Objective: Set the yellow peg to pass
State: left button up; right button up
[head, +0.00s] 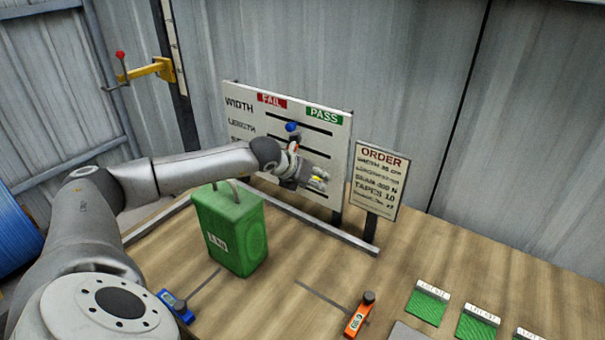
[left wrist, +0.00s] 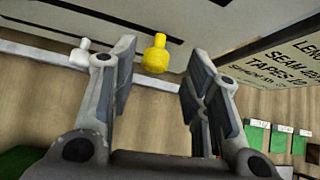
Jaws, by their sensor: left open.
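The yellow peg (left wrist: 156,53) sticks out from the white board (head: 240,118), which has a red FAIL label and a green PASS label on top. My left gripper (left wrist: 160,60) is open, with a finger on each side of the yellow peg and a gap to each. In the head view the gripper (head: 316,183) is at the lower part of the board and partly covers the yellow peg (head: 319,175). The peg's slot is largely hidden there. My right gripper is not in view.
A blue peg (head: 291,127) sits in the upper slot. A white peg (left wrist: 80,55) is left of my fingers in the wrist view. A green can (head: 230,230) stands below my forearm. The order sign (head: 377,180) stands right of the board.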

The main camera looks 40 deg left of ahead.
pick_arm(q)
jog(key=v, duration=1.1)
dwell(0.4)
